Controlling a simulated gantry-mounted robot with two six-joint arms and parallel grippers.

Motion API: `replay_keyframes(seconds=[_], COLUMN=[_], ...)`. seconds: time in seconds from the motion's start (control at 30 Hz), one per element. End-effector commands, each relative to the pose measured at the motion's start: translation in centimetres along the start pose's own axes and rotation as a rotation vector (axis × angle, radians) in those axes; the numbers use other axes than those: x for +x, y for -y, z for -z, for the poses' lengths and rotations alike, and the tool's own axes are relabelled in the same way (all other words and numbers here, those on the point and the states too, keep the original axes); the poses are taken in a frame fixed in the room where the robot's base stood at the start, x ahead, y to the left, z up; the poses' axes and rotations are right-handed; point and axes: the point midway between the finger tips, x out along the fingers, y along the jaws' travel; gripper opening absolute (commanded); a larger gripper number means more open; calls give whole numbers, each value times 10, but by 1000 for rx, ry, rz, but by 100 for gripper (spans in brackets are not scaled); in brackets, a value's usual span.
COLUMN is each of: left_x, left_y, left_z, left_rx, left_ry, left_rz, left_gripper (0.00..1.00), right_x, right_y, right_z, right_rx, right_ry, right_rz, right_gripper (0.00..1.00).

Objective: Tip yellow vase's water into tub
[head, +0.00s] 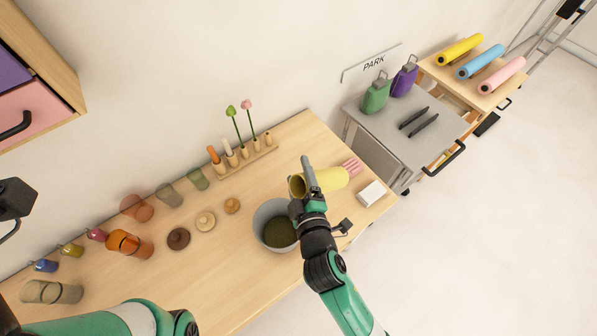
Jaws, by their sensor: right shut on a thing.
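The yellow vase (332,179) lies tilted nearly on its side, its open mouth facing left beside and above the right part of the tub. My right gripper (309,172) is shut on the yellow vase near its mouth; its grey finger crosses the vase. The grey round tub (260,216) stands on the wooden table, with a dark green surface inside. My right wrist hides part of the tub's right side. No water stream can be made out. My left arm shows at the lower left, but its gripper fingers are not in view.
A white block (371,193) and a pink pronged thing (352,167) are right of the vase. A wooden peg stand (245,158) with two flowers is behind the tub. Brown lids (178,238) and an orange jar (124,242) stand left. The table's front middle is clear.

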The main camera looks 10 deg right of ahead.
Motion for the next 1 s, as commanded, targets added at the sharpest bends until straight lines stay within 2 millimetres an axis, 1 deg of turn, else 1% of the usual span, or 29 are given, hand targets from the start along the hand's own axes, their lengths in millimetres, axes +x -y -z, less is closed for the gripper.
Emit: replay_keyframes(seconds=[0.27,0.5,0.63,1.0], left_x=[4,21,28,32], left_y=[0,0,0,0], left_z=[4,19,26,30], left_rx=[0,0,0,0], left_ry=[0,0,0,0], left_rz=[0,0,0,0], left_gripper=[70,70,70,70], right_x=[-1,-3,-3,-4], right_y=[-4,-15,-19,-20], right_z=[2,7,9,10], right_rx=[21,115,169,220], right_ry=[-1,0,0,0], right_rz=[7,46,68,88], right_gripper=[0,0,0,0])
